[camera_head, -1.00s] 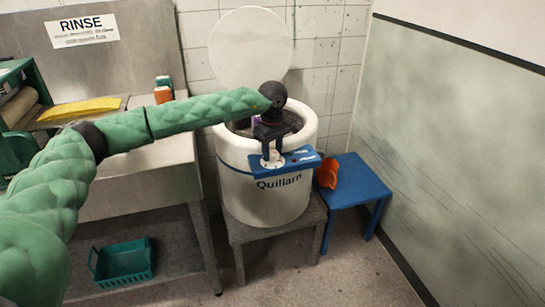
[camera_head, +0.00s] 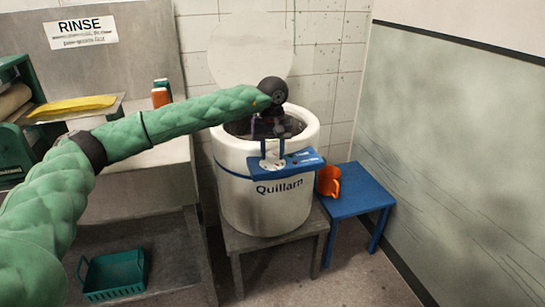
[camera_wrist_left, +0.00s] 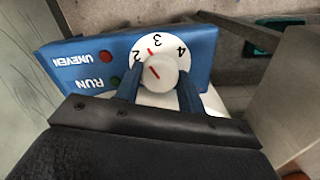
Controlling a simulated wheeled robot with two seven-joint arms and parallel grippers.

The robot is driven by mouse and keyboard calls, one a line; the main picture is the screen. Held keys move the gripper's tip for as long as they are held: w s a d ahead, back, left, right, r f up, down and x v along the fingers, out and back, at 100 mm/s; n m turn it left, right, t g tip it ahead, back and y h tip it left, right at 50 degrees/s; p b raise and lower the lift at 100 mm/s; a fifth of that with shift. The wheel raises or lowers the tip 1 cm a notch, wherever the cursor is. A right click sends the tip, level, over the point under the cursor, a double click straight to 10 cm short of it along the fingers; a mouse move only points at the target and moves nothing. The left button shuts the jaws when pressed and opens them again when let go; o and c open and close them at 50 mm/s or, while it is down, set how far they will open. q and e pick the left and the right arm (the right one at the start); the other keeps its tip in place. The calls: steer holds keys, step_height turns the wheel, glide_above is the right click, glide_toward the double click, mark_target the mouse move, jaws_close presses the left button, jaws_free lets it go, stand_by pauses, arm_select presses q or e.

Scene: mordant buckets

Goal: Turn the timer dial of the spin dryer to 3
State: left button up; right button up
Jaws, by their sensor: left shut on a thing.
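The spin dryer (camera_head: 262,205) is a white drum marked "Quillarn" with its round lid raised. A blue control panel (camera_head: 300,160) sits on its front rim. In the left wrist view the panel carries a white timer dial (camera_wrist_left: 157,73) with 2, 3 and 4 showing. A red line on the knob slants up and left, toward the gap between 2 and 3, where another red mark shows. My left gripper (camera_wrist_left: 160,92) is shut on the dial knob, one finger on each side. It also shows above the panel in the head view (camera_head: 272,152). My right gripper is out of view.
The dryer stands on a grey stand (camera_head: 275,243). A blue stool (camera_head: 358,190) with an orange jug (camera_head: 328,181) is at its right, near the wall. A metal sink unit (camera_head: 150,182) stands at left, with a green basket (camera_head: 115,274) below.

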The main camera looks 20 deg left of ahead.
mark_target(273, 153)
arm_select(q)
steer(key=m+b, duration=0.2)
steer(key=m, duration=0.3)
steer(key=shift+b, duration=0.35)
stand_by(0.4)
steer(key=o, duration=1)
steer(key=shift+c, duration=0.2)
steer(key=shift+r, duration=0.1)
step_height(273, 153, up, 8)
steer(key=shift+f, duration=0.25)
